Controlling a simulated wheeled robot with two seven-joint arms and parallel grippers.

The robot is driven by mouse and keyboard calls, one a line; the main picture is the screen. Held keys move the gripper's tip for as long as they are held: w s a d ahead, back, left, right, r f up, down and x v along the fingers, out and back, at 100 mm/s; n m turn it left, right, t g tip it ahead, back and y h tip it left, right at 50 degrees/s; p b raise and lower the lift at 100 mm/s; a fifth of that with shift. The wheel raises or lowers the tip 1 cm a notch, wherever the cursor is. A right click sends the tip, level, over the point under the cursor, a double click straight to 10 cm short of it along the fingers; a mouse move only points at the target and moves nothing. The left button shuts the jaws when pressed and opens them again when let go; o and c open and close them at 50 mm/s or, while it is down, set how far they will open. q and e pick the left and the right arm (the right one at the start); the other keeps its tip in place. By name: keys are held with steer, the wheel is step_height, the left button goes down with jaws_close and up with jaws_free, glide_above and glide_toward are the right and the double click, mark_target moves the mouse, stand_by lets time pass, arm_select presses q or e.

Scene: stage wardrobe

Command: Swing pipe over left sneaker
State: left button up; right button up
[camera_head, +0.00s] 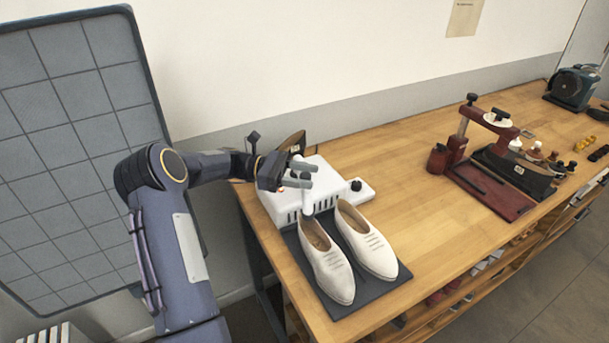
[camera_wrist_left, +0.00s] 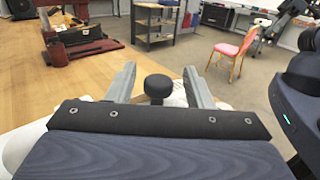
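The left sneaker (camera_head: 328,264) is a white shoe on a dark mat (camera_head: 372,292), toe toward the viewer. A second white shoe (camera_head: 368,243) lies to its right. A short white pipe (camera_head: 308,201) stands at the front of a white box (camera_head: 345,192), by the left sneaker's heel end. My left gripper (camera_head: 305,174) is over the box, fingers open and apart. A black knob shows between them in the head view and in the left wrist view (camera_wrist_left: 158,86). I cannot tell whether the fingers touch it. My right gripper is in neither view.
Another black knob (camera_head: 356,185) is on the box's right end. A red press-like stand (camera_head: 500,196) is farther right on the wooden bench (camera_head: 420,220). A dark gridded panel (camera_head: 65,110) stands at left. Bare bench lies between the shoes and the red stand.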

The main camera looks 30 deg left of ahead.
arm_select(q)
steer(key=shift+w+r, duration=0.1)
steer(key=shift+r, duration=0.4)
steer(key=s+d+r+b, duration=0.3)
steer(key=s+d+r, duration=0.4)
steer(key=s+r, duration=0.5)
steer(key=shift+d, duration=0.35)
steer(key=s+d+f+m+g+y, duration=0.2)
steer(key=s+d+f+m+y, duration=0.45)
steer(key=s+d, duration=0.2)
steer(key=s+a+f+m+t+y, duration=0.2)
steer(key=s+f+m+y, duration=0.5)
steer(key=m, duration=0.6)
step_height(320, 180, down, 2)
steer(key=shift+s+a+f, duration=0.1)
steer(key=shift+s+a, duration=0.15)
steer(key=shift+s, duration=0.8)
